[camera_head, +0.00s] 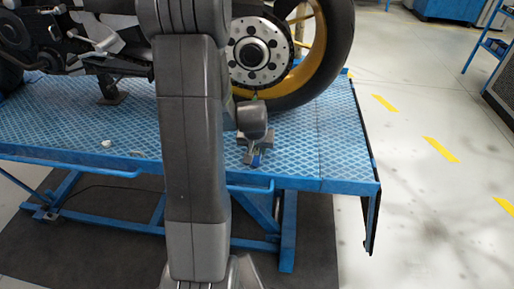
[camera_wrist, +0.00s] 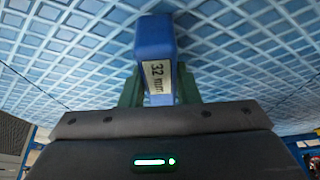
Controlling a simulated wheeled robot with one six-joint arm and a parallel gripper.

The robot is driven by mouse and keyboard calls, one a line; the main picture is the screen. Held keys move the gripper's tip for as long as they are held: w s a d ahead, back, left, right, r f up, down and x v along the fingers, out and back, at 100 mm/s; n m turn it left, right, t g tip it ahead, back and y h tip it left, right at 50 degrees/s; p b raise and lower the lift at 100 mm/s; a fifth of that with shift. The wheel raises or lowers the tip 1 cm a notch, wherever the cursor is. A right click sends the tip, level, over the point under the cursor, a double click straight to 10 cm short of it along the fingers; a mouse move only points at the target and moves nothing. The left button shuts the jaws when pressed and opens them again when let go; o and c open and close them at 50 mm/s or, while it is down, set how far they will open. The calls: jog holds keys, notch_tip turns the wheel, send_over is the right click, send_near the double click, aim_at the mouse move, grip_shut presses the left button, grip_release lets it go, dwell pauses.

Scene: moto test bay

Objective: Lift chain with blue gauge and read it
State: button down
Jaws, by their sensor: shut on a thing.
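The blue gauge (camera_wrist: 154,38) is a small block with a white label that reads "32 mm" in the wrist view. My gripper (camera_wrist: 159,88) is shut on it, with a dark green finger on each side. In the head view, my gripper (camera_head: 251,152) is low over the blue lift table, below the rear wheel, and the gauge (camera_head: 256,161) shows as a small blue spot at its tip. The motorcycle's rear wheel (camera_head: 322,55) has a silver, drilled hub plate. I cannot make out the chain; my arm covers part of that area.
The motorcycle stands on the blue lift table (camera_head: 300,160), whose right edge drops off near the wheel. A small white object (camera_head: 106,144) lies on the table at left. Floor with yellow dashes (camera_head: 440,150) is open at right. A blue cabinet (camera_head: 448,9) stands at the back.

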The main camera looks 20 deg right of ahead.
jog(key=shift+f+b, duration=0.5)
jog(key=c, duration=1)
grip_release()
jog(key=shift+r, duration=0.15)
jog(key=p+v, duration=0.1)
jog(key=v, duration=1.2)
jog(key=shift+s+a+r+p, duration=0.1)
jog(key=shift+a+r+p, duration=0.05)
jog(key=shift+r+p, duration=0.2)
jog(key=b+x, duration=0.1)
jog(key=x, duration=1.3)
jog(key=shift+b, duration=0.35)
